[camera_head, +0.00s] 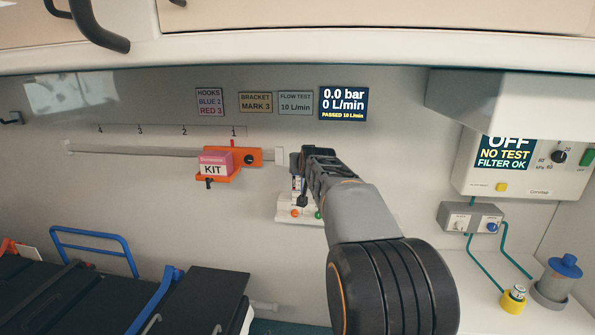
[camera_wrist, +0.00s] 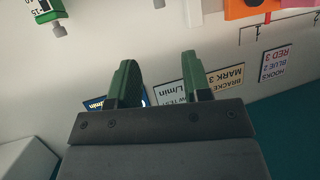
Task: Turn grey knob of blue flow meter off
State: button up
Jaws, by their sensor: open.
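My gripper (camera_wrist: 159,64) is open, with two green fingers apart and nothing between them. In the head view my arm and gripper (camera_head: 303,168) stand in front of the wall outlet unit (camera_head: 283,214) and hide much of it. The wrist picture is upside down. A green flow meter (camera_wrist: 39,12) with a scale and a grey knob (camera_wrist: 60,30) shows at its upper left. A second grey knob (camera_wrist: 159,4) is cut off at the top edge. I cannot tell whether it belongs to the blue flow meter, whose body is not clearly visible.
A wall display (camera_head: 343,103) reads 0.0 bar, 0 L/min, PASSED 10 L/min. An orange bracket (camera_head: 247,158) holds a pink-and-white kit box (camera_head: 214,164) to the left. A white suction unit (camera_head: 525,165) is at right. A stretcher (camera_head: 100,300) stands lower left.

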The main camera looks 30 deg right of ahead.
jog(key=p+x, duration=0.4)
jog(key=x, duration=1)
jog(key=shift+n+p, duration=0.4)
jog(key=shift+s, duration=0.1)
jog(key=shift+f, duration=0.1)
grip_shut()
